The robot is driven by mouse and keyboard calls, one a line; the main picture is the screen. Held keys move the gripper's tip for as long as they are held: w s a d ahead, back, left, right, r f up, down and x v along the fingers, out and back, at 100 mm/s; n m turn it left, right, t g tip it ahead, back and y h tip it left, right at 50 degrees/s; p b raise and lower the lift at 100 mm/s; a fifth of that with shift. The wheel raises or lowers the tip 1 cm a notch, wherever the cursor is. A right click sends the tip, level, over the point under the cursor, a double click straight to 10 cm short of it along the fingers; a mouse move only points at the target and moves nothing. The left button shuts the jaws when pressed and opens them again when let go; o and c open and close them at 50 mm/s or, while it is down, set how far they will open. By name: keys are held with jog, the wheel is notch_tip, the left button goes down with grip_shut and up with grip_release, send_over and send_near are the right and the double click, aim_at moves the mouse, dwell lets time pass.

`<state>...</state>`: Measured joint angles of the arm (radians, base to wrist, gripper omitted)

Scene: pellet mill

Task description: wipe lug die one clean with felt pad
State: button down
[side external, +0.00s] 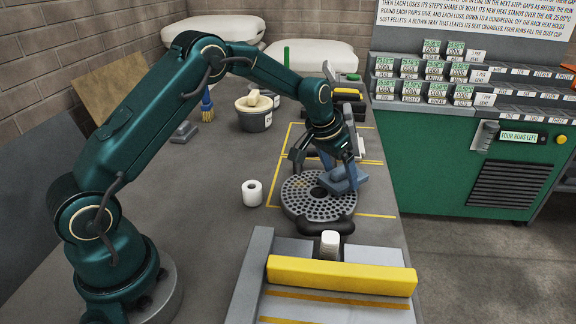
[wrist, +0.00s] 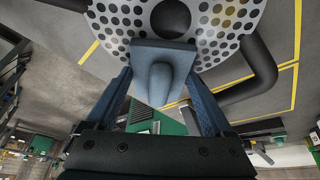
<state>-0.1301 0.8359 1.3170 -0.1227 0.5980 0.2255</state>
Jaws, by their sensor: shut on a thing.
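The lug die (side external: 292,197) is a round grey disc full of holes, with a larger dark hole at its centre. It lies flat on the bench, and its perforated face fills the top of the wrist view (wrist: 215,22). My gripper (side external: 339,168) is shut on the blue felt pad (side external: 346,183), over the die's right side. In the wrist view the pad (wrist: 150,47) sits between my two blue fingers, its raised grip toward me, and overlaps the die near the centre hole. I cannot tell whether the pad touches the die. The pad and gripper hide part of the die.
A black curved handle (side external: 328,226) is at the die's near edge. A yellow bar (side external: 340,277) on a grey fixture is nearer. A white roll (side external: 252,193) stands left, a bucket (side external: 254,119) behind. A green cabinet (side external: 450,150) stands right.

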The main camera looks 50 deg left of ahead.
aim_at(321, 183)
jog(key=shift+s+a, duration=0.15)
jog(key=shift+s, duration=2.05)
jog(key=shift+s+a, duration=0.9)
jog(key=shift+s, duration=0.05)
jog(key=shift+w, duration=0.8)
jog(key=shift+s, duration=0.85)
